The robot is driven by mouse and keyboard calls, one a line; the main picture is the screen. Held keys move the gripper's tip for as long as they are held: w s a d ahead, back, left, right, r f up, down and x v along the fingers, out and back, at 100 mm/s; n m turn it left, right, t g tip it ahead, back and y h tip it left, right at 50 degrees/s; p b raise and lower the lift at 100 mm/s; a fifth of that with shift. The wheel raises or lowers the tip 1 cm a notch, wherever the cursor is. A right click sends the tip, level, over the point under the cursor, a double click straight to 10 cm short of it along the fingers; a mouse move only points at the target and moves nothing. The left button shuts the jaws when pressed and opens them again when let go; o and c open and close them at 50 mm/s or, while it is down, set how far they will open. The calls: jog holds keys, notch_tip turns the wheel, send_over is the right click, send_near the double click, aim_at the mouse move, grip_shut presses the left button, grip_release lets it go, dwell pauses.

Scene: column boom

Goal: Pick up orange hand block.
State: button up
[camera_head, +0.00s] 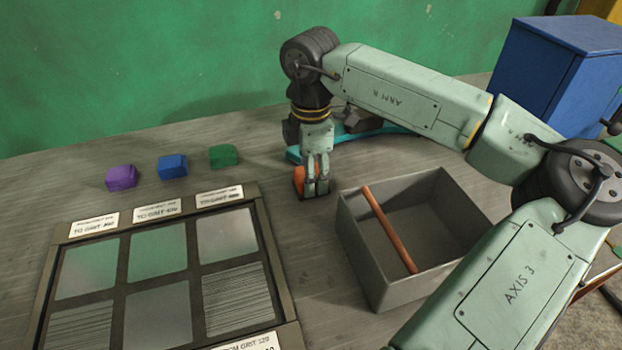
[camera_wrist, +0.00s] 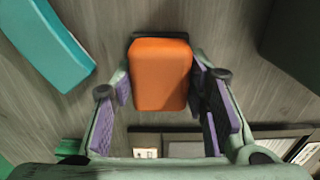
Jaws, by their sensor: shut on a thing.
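The orange hand block (camera_head: 299,178) sits on the grey table near its back, partly hidden behind my gripper (camera_head: 317,190) in the head view. In the wrist view the orange block (camera_wrist: 160,75) lies between the two purple-padded fingers of my gripper (camera_wrist: 165,88). The fingers are shut on its sides. A dark edge shows along the far side of the block. I cannot tell any clear gap between the block and the table.
A grey open bin (camera_head: 365,262) with an orange-brown bar (camera_head: 388,229) across it stands right of the gripper. Purple (camera_head: 121,177), blue (camera_head: 172,166) and green (camera_head: 223,156) blocks lie left. A framed panel board (camera_head: 262,235) lies in front. A teal object (camera_head: 350,137) is behind my gripper.

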jog(key=shift+r, duration=0.2)
jog(key=shift+w+r+b, duration=0.1)
jog(key=shift+r+b, duration=0.1)
jog(key=shift+b, duration=0.1)
jog(key=shift+s+a+r+b, duration=0.1)
jog(key=shift+s+r+b, duration=0.15)
jog(key=shift+r+b, duration=0.3)
jog(key=shift+s+r+b, duration=0.25)
jog(key=shift+r+b, duration=0.05)
jog(key=shift+r, duration=0.4)
jog(key=s+a+b, duration=0.1)
jog(key=s, duration=0.4)
jog(key=s+r+b, duration=0.1)
jog(key=s, duration=0.4)
jog(key=s+a+b, duration=0.1)
jog(key=s+b, duration=0.1)
jog(key=s, duration=0.3)
jog(key=shift+a+r, duration=0.35)
jog(key=shift+a, duration=0.15)
